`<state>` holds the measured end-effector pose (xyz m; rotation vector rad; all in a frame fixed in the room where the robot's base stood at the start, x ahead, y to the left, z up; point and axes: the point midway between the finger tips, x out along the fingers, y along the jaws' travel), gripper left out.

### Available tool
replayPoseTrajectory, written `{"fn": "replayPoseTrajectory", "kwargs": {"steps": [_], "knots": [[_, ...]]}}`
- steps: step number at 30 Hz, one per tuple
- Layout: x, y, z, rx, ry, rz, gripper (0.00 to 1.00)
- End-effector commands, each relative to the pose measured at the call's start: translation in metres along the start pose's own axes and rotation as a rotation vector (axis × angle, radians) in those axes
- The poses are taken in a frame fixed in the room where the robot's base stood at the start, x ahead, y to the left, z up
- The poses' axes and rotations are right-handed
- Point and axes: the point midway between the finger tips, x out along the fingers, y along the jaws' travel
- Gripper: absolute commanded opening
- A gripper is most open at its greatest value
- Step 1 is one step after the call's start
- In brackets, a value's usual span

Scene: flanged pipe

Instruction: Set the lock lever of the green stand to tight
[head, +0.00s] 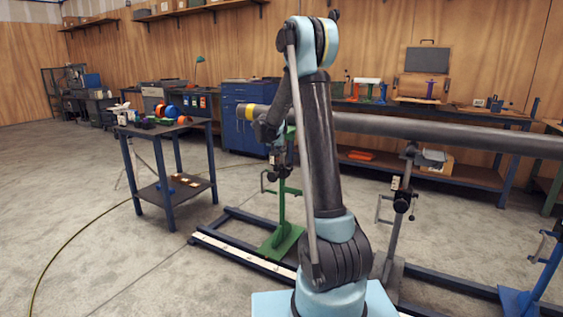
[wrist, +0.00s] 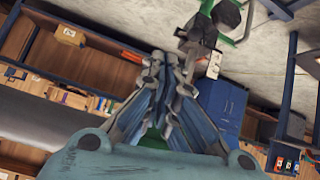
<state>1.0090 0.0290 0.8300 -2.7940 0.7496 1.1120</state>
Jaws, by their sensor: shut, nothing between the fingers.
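The green stand (head: 283,238) stands under the left end of the grey pipe (head: 430,132), with its base on a dark rail. Its upper part, with black clamp parts (head: 275,172) and a crank on the left, is partly behind my arm. In the wrist view, a green piece of the stand (wrist: 248,22), dark round parts and a small white label (wrist: 213,64) show just beyond my fingertips. I cannot make out the lock lever's position. My gripper (wrist: 168,62) is shut and empty, close to the stand's upper part; in the head view it is mostly hidden by my arm.
A grey stand (head: 392,262) and a blue stand (head: 530,297) stand to the right along the rails. A small blue table (head: 145,131) with coloured items is at left. A workbench (head: 470,176) and blue cabinet (head: 240,112) line the wall. Floor at front left is clear except a hose.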

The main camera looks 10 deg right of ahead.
Motion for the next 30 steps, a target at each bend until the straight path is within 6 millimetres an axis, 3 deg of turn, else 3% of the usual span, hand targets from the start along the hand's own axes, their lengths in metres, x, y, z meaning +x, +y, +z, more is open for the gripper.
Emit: {"fn": "replayPoseTrajectory", "kwargs": {"steps": [3, 10, 25, 30], "knots": [[0.025, -0.027, -0.005, 0.018, 0.039, -0.004, 0.00], [0.051, -0.056, -0.008, 0.041, 0.085, -0.009, 0.00], [0.057, -0.060, -0.008, 0.046, 0.092, -0.009, 0.00], [0.070, -0.060, -0.009, 0.046, 0.092, -0.009, 0.00]]}}
